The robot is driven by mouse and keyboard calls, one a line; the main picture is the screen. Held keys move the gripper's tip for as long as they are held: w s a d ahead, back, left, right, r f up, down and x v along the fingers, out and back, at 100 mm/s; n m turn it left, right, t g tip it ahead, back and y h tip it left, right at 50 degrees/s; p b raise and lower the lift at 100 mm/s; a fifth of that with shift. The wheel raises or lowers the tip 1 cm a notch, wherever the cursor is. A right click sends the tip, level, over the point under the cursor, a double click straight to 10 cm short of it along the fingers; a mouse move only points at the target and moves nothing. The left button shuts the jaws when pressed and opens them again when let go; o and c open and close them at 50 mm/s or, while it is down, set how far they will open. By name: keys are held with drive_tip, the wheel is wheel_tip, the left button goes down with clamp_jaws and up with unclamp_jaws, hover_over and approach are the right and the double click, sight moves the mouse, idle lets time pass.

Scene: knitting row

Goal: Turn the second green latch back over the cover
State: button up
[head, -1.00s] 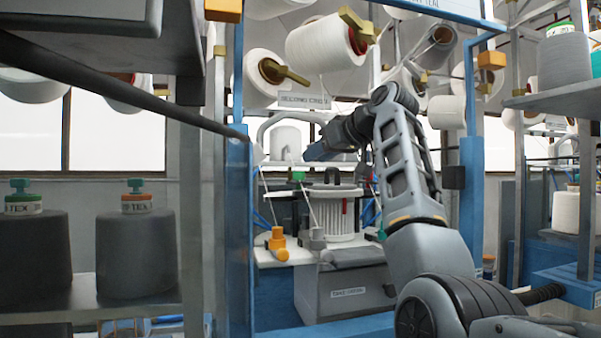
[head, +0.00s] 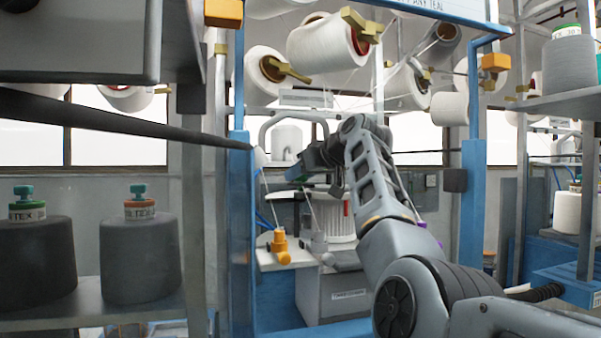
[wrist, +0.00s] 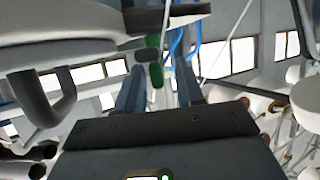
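In the wrist view, the two blue-grey fingers of my gripper (wrist: 157,68) stand apart. A green latch (wrist: 156,100) with a dark grey rounded part shows between them, with gaps on both sides. In the head view, my gripper (head: 294,172) is at the upper left of the white ribbed drum (head: 328,218), and a bit of green shows beside it. The cover on top of the drum is largely hidden by my gripper and arm. Whether a finger touches the latch cannot be told.
A grey box (head: 337,294) is below. Yarn cones (head: 330,41) hang above, with threads running down. Blue posts (head: 240,220) flank the machine. Shelved cones (head: 139,258) stand left.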

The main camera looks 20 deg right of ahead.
drive_tip(key=shift+c, duration=0.5)
clamp_jaws()
drive_tip(key=shift+d, duration=0.1)
drive_tip(key=shift+n+y, duration=0.5)
drive_tip(key=shift+n+g+y, duration=1.4)
drive_tip(key=shift+n+y, duration=0.1)
drive_tip(key=shift+n, duration=0.1)
drive_tip(key=shift+o, duration=0.5)
unclamp_jaws()
